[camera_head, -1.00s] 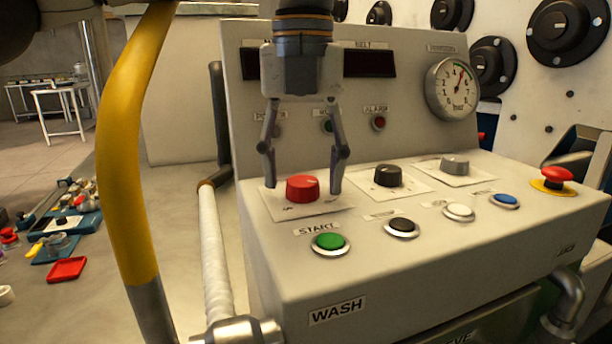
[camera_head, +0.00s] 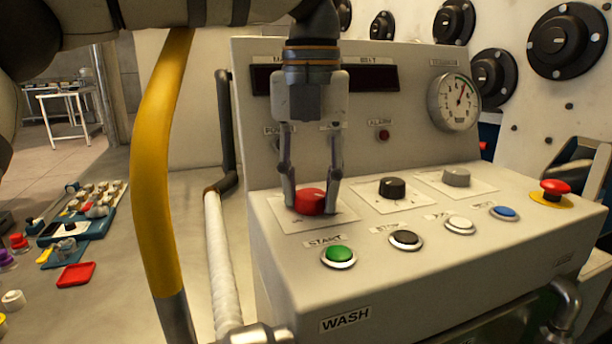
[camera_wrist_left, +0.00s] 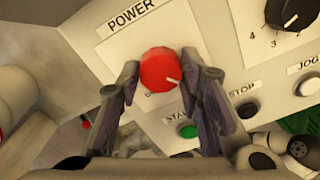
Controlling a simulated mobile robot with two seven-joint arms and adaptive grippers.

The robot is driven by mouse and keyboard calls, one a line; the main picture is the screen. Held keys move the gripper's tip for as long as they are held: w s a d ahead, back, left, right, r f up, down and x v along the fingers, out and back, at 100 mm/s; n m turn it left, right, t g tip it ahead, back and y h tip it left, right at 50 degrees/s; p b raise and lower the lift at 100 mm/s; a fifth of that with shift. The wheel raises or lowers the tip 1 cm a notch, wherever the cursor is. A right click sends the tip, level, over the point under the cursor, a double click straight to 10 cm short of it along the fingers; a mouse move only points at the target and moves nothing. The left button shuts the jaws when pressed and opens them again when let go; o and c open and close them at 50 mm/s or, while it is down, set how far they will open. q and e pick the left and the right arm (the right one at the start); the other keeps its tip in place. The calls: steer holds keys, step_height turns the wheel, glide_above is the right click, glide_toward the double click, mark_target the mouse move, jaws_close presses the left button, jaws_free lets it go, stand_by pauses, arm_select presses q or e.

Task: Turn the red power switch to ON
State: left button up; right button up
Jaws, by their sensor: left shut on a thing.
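The red power switch (camera_head: 311,201) is a round knob on a white plate on the sloped control panel. My left gripper (camera_head: 312,208) comes down over it from above, with one finger on each side, shut on the knob. In the left wrist view the red knob (camera_wrist_left: 160,70) sits between the two fingertips (camera_wrist_left: 168,72), below the POWER label (camera_wrist_left: 132,17). A pale pointer line shows at the knob's lower right. The plate's lower markings are mostly hidden by the fingers. My right gripper is not in view.
A black knob (camera_head: 392,188) and a grey knob (camera_head: 456,177) stand to the right. The green START button (camera_head: 338,256) and black STOP button (camera_head: 405,239) are in front. A red emergency button (camera_head: 554,188) is at far right. A yellow post (camera_head: 160,170) rises at left.

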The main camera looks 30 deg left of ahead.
arm_select(q)
steer(key=shift+s+r+m+p, duration=0.15)
steer(key=shift+r+m+p, duration=0.25)
steer(key=shift+m+p, duration=0.7)
steer(key=shift+f+m, duration=0.2)
steer(key=shift+m, duration=0.4)
steer(key=m, duration=0.2)
steer(key=shift+f+m, duration=0.2)
steer(key=shift+m, duration=0.1)
steer(key=m, duration=0.3)
steer(key=shift+m, duration=0.3)
steer(key=m, duration=0.3)
steer(key=shift+m, duration=2.1)
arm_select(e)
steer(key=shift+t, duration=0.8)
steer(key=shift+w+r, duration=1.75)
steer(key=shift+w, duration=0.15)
arm_select(q)
steer(key=o, duration=1.2)
